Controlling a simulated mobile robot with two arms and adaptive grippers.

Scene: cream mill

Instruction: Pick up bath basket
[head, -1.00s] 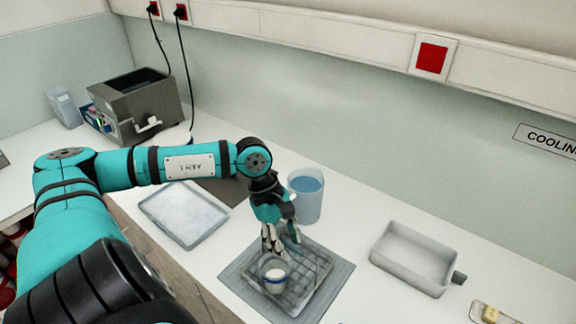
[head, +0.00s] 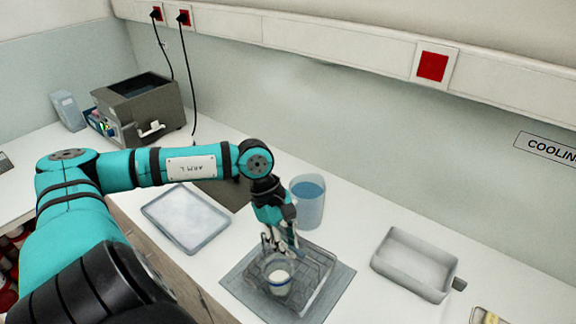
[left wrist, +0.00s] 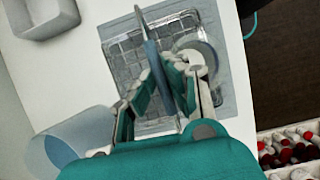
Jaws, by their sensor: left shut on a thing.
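The bath basket (head: 318,287), a see-through grid-bottomed tray, is at the front middle in the head view. A small round cup with pale contents (head: 279,283) stands in it; the cup also shows in the left wrist view (left wrist: 205,50). The basket (left wrist: 124,62) is over a grey mat (head: 338,297); I cannot tell whether they touch. My left gripper (head: 279,247) points down at the basket's far side. In the left wrist view its fingers (left wrist: 166,88) are shut on an upright blue-grey strip (left wrist: 152,45), which seems to be the basket's handle. My right gripper is not in view.
A blue beaker (head: 308,205) stands close behind my left gripper. A flat tray (head: 186,218) lies to the left, a white open box (head: 415,263) to the right. A grey machine (head: 140,108) stands at the back left. Bare counter lies between mat and box.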

